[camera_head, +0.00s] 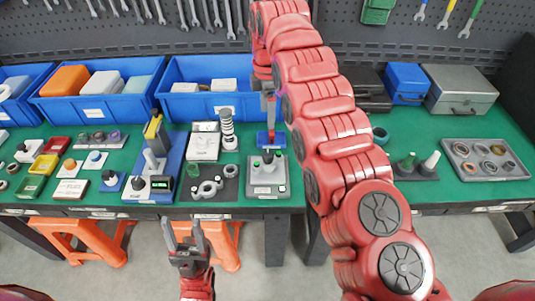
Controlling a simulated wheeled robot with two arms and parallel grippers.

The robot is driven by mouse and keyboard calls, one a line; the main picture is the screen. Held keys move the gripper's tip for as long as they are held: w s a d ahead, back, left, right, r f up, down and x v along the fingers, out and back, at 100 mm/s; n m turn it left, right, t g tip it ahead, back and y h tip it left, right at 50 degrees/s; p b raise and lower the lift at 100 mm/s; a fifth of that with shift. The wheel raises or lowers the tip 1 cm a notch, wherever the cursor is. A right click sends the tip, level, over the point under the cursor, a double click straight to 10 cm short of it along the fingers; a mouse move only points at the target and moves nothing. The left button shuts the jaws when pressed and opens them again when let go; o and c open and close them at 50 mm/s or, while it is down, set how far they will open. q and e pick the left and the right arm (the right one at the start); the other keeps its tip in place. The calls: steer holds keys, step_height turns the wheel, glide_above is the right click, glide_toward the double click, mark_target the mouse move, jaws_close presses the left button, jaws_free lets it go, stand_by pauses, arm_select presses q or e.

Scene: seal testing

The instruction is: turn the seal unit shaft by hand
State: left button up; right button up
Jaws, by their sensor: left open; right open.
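A grey seal unit (267,189) sits at the bench's front edge, right of centre. A short dark shaft or knob (268,157) stands upright on its top. My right gripper (268,118) points down just behind the unit, above a blue block (272,141). It appears apart from the dark shaft; its fingers are small and seen nearly edge-on, so contact with the blue block cannot be told. My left gripper (187,236) is open and empty in front of the bench, low and left of the unit, with its fingers pointing toward the bench.
Left of the unit stand a spring-wrapped post (227,129), a dark tray of metal parts (214,187) and a blue fixture (160,165). Blue bins (206,98) line the back. My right arm covers the bench right of the unit. Orange stools (78,241) stand below.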

mark_target(267, 153)
step_height(267, 153, down, 17)
steer(key=shift+s+f+p, duration=0.1)
steer(key=shift+f+p, duration=0.1)
steer(key=shift+p, duration=0.7)
jaws_close()
